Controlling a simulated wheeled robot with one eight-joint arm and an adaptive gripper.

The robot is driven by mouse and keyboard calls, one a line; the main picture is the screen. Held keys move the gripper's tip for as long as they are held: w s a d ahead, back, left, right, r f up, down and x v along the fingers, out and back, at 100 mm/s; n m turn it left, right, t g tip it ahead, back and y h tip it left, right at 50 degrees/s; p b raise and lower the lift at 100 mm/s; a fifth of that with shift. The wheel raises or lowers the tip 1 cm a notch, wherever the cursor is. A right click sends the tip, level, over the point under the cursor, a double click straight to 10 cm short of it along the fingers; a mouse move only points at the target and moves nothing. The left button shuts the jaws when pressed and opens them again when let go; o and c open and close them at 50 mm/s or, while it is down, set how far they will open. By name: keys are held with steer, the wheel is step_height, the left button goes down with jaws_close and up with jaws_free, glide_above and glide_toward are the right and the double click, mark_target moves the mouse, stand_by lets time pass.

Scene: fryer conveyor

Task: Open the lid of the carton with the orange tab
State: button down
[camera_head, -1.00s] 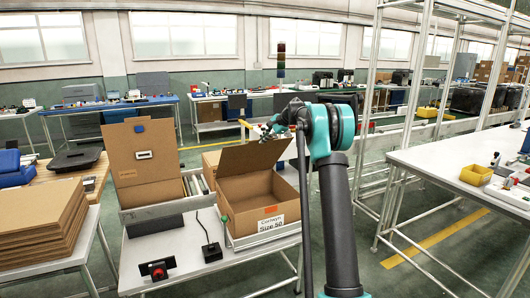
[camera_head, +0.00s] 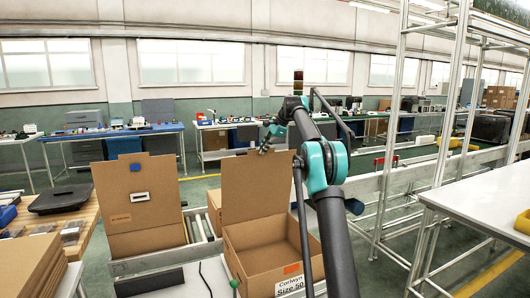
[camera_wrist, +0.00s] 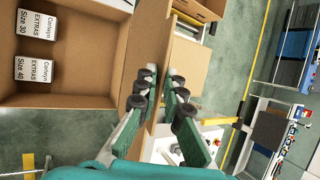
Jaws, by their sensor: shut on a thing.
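My gripper (camera_head: 267,143) is at the lid's top edge. In the wrist view my gripper (camera_wrist: 164,95) is shut on the lid (camera_wrist: 151,62), with a finger on each face. White boxes (camera_wrist: 36,26) marked EXTRAS lie in an open carton left of the lid there. My arm hides part of the carton's right side.
Another open carton (camera_head: 150,239), its raised lid bearing a blue tab (camera_head: 135,167), stands to the left. Flat cardboard (camera_head: 32,268) is stacked at the lower left. A metal frame (camera_head: 400,130) and a white table (camera_head: 480,200) are at the right.

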steer(key=shift+w+a, duration=0.1)
steer(key=shift+w, duration=0.25)
steer(key=c, duration=1.7)
jaws_free()
steer(key=shift+c, duration=0.2)
steer(key=v, duration=0.7)
steer(key=shift+r, duration=0.25)
steer(key=shift+s, duration=0.15)
